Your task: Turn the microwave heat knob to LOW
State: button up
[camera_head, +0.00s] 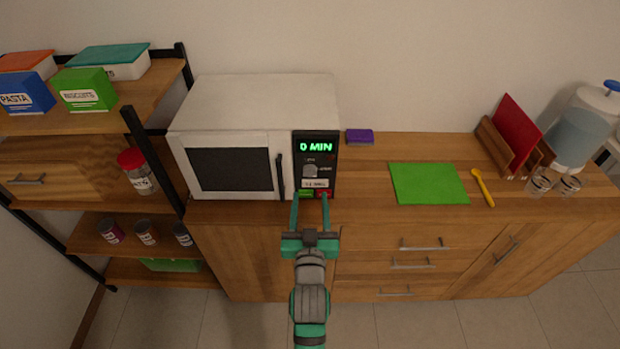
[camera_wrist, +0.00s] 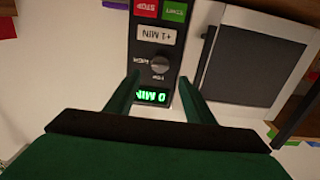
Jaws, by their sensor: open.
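A white microwave (camera_head: 255,100) stands on the wooden counter with its door shut. Its black control panel (camera_head: 329,150) is on the right side, with a green display reading 0 MIN. The grey round heat knob (camera_head: 310,171) sits below the display; it also shows in the wrist view (camera_wrist: 160,65), where the picture is upside down. Small white labels surround the knob; its exact setting is too small to tell. My green gripper (camera_head: 310,197) is in front of the panel. In the wrist view its two fingers (camera_wrist: 158,90) are apart, with the display and knob between them, and hold nothing.
The +1 MIN button (camera_wrist: 156,34), a red STOP button (camera_wrist: 146,8) and a green START button (camera_wrist: 175,11) lie below the knob. The door handle (camera_head: 280,176) is just left of the panel. A purple sponge (camera_head: 360,137) and green board (camera_head: 428,184) lie to the right.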

aim_at(310, 176)
jog(key=w, duration=0.8)
jog(key=shift+w, duration=0.35)
jog(key=c, duration=1.1)
